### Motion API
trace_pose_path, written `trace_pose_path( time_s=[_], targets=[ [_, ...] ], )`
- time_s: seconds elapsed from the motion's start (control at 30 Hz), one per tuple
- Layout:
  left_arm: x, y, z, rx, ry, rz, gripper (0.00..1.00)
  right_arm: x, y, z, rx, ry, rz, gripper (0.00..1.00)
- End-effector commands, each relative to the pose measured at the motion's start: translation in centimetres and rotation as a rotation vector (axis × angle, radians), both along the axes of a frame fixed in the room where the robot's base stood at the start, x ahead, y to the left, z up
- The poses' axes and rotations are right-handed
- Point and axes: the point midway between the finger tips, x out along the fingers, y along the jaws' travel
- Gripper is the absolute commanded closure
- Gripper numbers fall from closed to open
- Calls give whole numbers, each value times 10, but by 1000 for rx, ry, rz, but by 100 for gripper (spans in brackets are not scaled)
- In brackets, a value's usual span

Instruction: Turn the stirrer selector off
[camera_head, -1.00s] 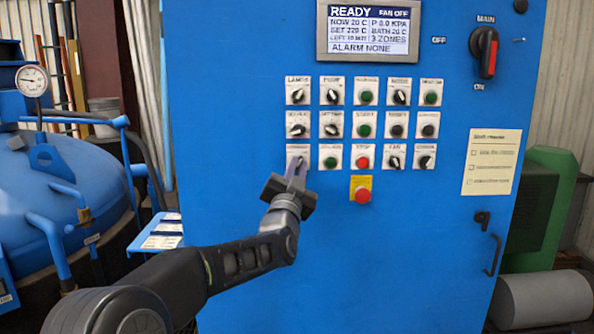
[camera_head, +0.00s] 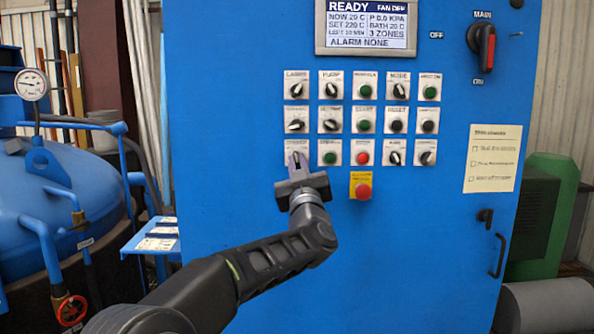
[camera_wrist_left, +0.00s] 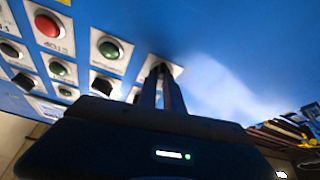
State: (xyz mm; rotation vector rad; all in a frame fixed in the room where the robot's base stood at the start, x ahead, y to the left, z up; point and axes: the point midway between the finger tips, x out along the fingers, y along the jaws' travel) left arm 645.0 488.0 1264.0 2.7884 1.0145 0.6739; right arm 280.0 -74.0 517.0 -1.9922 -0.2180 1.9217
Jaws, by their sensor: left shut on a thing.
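The stirrer selector (camera_head: 295,153) is the left knob of the bottom row on the blue cabinet, and its label is too blurred to read. My left gripper (camera_head: 299,168) reaches up to it from below, with its fingers closed on the knob and covering most of it. In the left wrist view the fingers (camera_wrist_left: 162,85) meet the selector's pale plate (camera_wrist_left: 172,70) at the panel face. The knob's pointing direction is hidden between the fingers. My right gripper is not in view.
A green button (camera_head: 330,152) sits just right of the fingers, then a red stop button (camera_head: 362,152). A red emergency button (camera_head: 363,191) is below. Rows of knobs are above, under a display (camera_head: 367,26). The main switch (camera_head: 487,44) is upper right.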

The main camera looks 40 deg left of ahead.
Motion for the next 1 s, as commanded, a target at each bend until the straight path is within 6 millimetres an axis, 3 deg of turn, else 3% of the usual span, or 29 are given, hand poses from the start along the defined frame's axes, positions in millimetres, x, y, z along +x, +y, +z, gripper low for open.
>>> trace_pose_path(
  time_s=[0.4, 0.97, 1.0],
  targets=[
    [1, -1, 0, -207, -155, -1, 100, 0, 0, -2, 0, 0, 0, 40],
    [1, -1, 1, -241, -182, -1, 100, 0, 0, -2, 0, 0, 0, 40],
    [1, -1, 1, -241, -182, -1, 87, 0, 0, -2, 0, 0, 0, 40]
  ],
)
